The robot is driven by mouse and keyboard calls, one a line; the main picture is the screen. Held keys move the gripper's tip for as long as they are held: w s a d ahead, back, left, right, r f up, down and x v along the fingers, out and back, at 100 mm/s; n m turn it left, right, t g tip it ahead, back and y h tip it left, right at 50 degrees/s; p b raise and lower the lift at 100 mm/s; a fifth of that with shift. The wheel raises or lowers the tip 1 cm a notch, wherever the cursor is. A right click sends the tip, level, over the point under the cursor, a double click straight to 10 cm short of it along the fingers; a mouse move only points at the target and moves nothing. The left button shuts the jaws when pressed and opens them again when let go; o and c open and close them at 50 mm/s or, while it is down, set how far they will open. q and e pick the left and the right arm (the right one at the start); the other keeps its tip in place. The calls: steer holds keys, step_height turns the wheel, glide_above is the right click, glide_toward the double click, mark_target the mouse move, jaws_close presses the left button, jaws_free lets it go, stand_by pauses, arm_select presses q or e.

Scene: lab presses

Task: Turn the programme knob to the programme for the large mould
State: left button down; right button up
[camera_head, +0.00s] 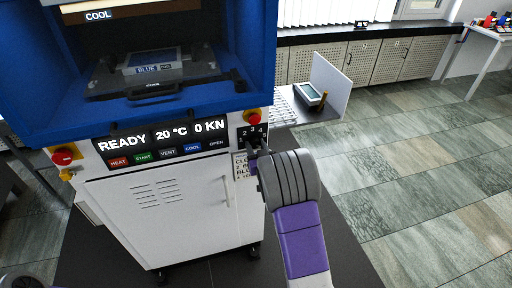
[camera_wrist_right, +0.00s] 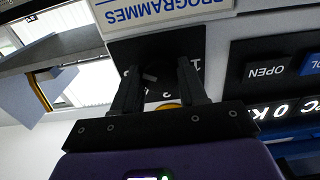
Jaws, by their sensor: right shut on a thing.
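The programme knob (camera_wrist_right: 152,78) sits on a black dial plate (camera_head: 252,131) with white numbers, at the right end of the press's front panel. My right gripper (camera_head: 256,146) comes up from below, its fingers shut on the knob. In the right wrist view, the two dark fingers (camera_wrist_right: 157,86) stand on either side of it. The knob is mostly hidden, and I cannot tell which number it points to. A programme card (camera_head: 241,166) is partly hidden beside my gripper. A mould with a label reading BLUE (camera_head: 154,69) lies inside the press.
The display (camera_head: 165,134) reads READY, 20 °C, 0 KN, above a row of coloured buttons (camera_head: 168,154). Red knobs (camera_head: 62,156) (camera_head: 252,116) flank the panel. A small device (camera_head: 310,93) stands on a surface behind the press. Open tiled floor lies right.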

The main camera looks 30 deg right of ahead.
steer(key=shift+n, duration=0.4)
steer(key=shift+n+b, duration=0.6)
steer(key=shift+n, duration=0.6)
steer(key=shift+n+b, duration=0.45)
steer(key=shift+n, duration=1.85)
steer(key=o, duration=1)
steer(key=shift+o, duration=0.2)
steer(key=p+v, duration=0.1)
steer(key=v, duration=0.6)
steer(key=shift+s, duration=0.3)
